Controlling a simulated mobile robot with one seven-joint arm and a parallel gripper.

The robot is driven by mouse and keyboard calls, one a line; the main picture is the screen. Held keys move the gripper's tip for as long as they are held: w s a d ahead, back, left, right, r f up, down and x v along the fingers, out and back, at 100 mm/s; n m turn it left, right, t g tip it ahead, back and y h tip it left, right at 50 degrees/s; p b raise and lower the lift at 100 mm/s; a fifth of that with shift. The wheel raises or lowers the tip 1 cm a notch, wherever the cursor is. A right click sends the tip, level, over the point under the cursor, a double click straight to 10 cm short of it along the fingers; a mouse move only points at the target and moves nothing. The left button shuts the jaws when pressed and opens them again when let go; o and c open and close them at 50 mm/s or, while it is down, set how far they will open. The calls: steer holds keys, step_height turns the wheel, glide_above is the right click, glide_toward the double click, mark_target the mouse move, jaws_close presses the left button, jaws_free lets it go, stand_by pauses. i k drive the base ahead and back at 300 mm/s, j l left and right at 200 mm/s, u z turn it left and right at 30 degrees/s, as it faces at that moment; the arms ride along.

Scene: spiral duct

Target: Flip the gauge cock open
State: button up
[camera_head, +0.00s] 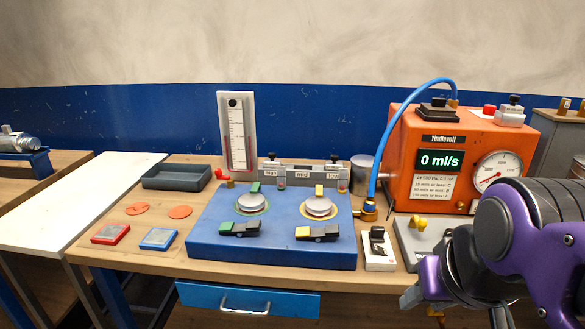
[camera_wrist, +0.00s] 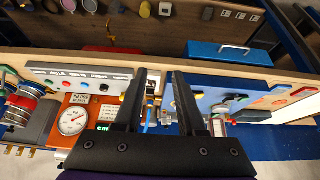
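The manometer (camera_head: 238,131), a white upright scale board with a red tube, stands at the back of the bench. A small red lever (camera_head: 219,174) on a brass fitting (camera_head: 230,183) sits at its foot; it looks like the gauge cock, but its exact position is too small to tell. A brass valve fitting (camera_head: 370,208) sits at the lower end of the blue hose. My gripper shows in the wrist view (camera_wrist: 162,75), with two dark fingers apart and nothing between them. In the head view, my arm is at the lower right, well away from the red lever.
A blue test block (camera_head: 272,248) with two silver discs and clamps fills the bench centre. The orange instrument (camera_head: 455,155) reads 0 ml/s. A grey tray (camera_head: 177,176), red and blue pads and a white switch box (camera_head: 378,250) stand around. The blue hose (camera_head: 390,125) arches up.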

mark_target(218, 173)
steer(key=i+j+z, duration=0.2)
steer(key=j, duration=1)
steer(key=j+z, duration=0.2)
steer(key=j, duration=1)
steer(key=l+u, duration=0.1)
steer(key=l, duration=0.2)
steer(key=k+l+z, duration=0.2)
steer(key=i+j, duration=0.1)
steer(key=j, duration=0.15)
steer(key=i+j+u, duration=0.1)
steer(key=j, duration=0.15)
